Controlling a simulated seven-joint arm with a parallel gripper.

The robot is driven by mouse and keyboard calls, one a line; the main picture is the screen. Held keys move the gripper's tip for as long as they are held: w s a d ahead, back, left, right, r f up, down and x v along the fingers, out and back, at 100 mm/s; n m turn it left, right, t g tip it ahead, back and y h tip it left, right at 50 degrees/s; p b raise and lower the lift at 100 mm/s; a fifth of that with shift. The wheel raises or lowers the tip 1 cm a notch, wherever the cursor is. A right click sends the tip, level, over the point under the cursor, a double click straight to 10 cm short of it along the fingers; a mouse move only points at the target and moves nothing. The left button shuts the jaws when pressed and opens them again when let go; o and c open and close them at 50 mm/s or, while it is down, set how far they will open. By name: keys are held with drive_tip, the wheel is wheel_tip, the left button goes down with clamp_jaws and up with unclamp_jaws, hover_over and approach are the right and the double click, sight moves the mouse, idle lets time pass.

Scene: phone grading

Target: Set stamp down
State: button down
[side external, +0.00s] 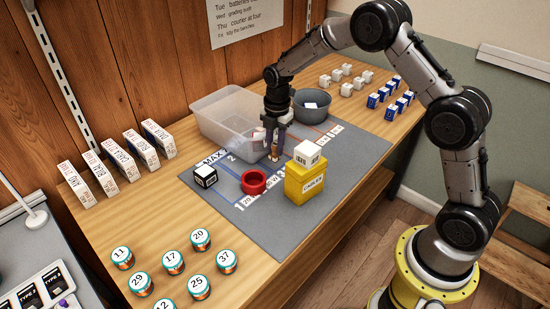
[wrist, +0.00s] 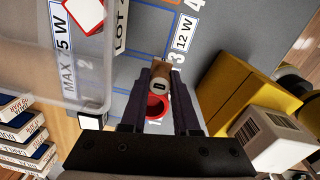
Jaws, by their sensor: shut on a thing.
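The stamp (side external: 275,155) is a small upright piece with a brown body, below my gripper (side external: 276,146) over the grey mat (side external: 262,218). In the wrist view the stamp (wrist: 161,82) sits between the two dark fingers of my gripper (wrist: 161,88), which is shut on it. A tan part and a pale round end with a dark mark show there. I cannot tell whether its lower end touches the mat. A red ring-shaped holder (side external: 253,182) stands on the mat, nearer the camera and left of the stamp; it shows partly behind the stamp in the wrist view (wrist: 155,108).
A clear bin (side external: 213,126) stands close behind the gripper, and a grey bowl (side external: 312,103) stands beyond. A yellow box (side external: 305,185) with a white cube (side external: 307,152) on top is to the right. A black-and-white cube (side external: 205,176) is at left. Numbered cans (side external: 173,263) stand in front.

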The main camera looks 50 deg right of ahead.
sight(275, 152)
drive_tip(key=shift+f, duration=2.3)
drive_tip(key=c, duration=0.7)
unclamp_jaws()
drive_tip(key=shift+f, duration=0.1)
drive_tip(key=shift+o, duration=0.2)
